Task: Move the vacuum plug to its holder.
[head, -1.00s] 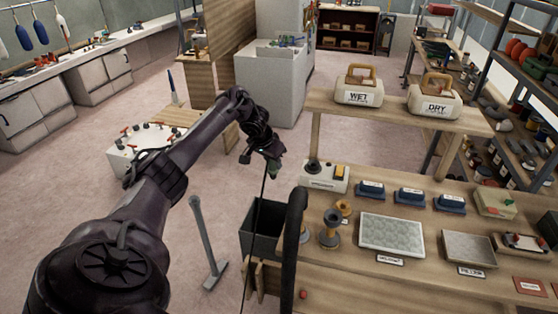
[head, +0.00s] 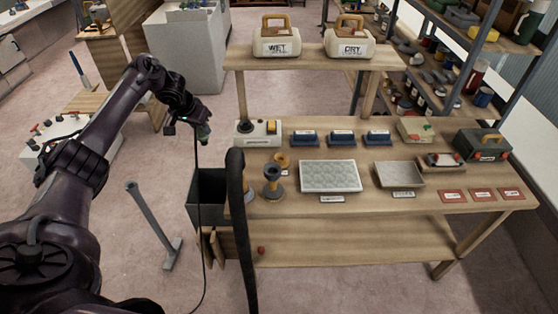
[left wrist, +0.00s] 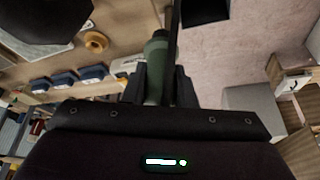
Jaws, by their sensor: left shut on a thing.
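My left gripper (head: 194,122) is shut on a green plug (head: 204,139) and holds it in the air, just left of the workbench's back left corner. A thin black cable hangs from the plug toward the floor. In the left wrist view the plug (left wrist: 156,62) sits between the fingers, with the dark cable running beside it. A pale box (head: 258,133) with a dark round part and a yellow part stands on the bench to the right of the plug. I cannot tell which thing is the plug's holder. My right gripper is not in view.
The workbench (head: 300,200) carries blue blocks (head: 341,138), a funnel-like stand (head: 272,180) and a pale tray (head: 330,176). A thick black hose (head: 237,230) rises before its left end, near a dark bin (head: 207,186). A grey T-shaped stand (head: 153,225) is on the floor.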

